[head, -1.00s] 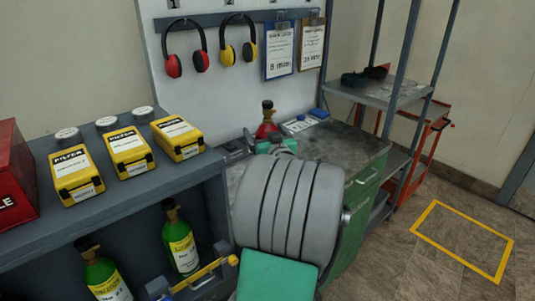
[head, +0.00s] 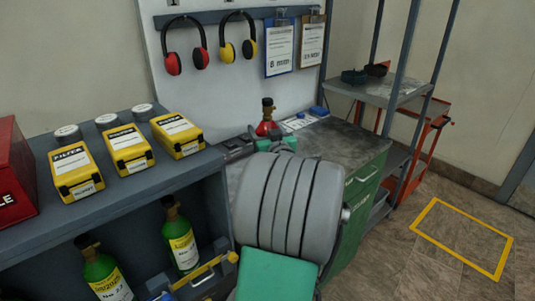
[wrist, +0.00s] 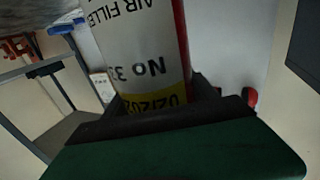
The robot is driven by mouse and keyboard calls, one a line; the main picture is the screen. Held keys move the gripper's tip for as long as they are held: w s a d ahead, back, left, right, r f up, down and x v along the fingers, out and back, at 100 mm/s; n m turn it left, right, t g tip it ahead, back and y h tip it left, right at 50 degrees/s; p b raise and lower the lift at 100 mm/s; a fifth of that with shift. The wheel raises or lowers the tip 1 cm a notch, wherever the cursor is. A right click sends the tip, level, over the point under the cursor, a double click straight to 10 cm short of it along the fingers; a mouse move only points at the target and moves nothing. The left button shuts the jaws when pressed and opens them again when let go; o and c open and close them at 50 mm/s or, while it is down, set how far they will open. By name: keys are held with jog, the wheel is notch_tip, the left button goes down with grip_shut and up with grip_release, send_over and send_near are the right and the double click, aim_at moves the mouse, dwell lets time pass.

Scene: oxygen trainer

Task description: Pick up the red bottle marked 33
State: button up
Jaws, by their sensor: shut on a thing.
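The red bottle (head: 267,120) shows above the green workbench in the head view, with its dark valve at the top and its lower part hidden behind my arm. In the wrist view the red bottle (wrist: 150,45) fills the top middle, with a white label reading "No 33", partly cut off, and a yellow band. My gripper (wrist: 165,108) is shut on it, with dark fingers around its body. In the head view my gripper is mostly hidden behind my grey arm. Whether the bottle touches the bench cannot be seen.
Two green bottles (head: 181,240) stand in the left shelf compartment behind a yellow bar. Yellow filter boxes (head: 127,148) and a red box (head: 14,175) sit on top. The green workbench (head: 362,185) has papers at its back. A metal rack (head: 385,93) stands to the right.

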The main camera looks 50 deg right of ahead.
grip_shut()
jog(key=shift+r, duration=0.25)
